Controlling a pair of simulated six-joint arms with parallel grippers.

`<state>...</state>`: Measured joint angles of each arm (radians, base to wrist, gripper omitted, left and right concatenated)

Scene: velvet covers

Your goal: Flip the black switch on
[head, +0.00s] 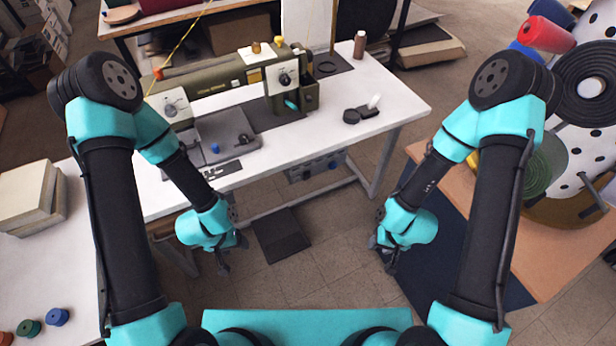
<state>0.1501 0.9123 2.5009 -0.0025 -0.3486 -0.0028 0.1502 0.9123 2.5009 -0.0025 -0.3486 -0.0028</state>
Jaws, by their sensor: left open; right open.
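A small black item (352,116) with a pale upright piece beside it lies on the right part of the white table (395,108); it may be the black switch, but it is too small to tell its setting. My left gripper (224,266) is open and empty, in front of the table's front edge and below the sewing machine in the picture. My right gripper (383,262) is open and empty over the floor, below and apart from the black item. Neither gripper touches anything.
An olive sewing machine (215,82) stands on the table. A brown bottle (360,44) is at the table's back right. Beige boxes (30,195) and thread spools (57,317) lie at left.

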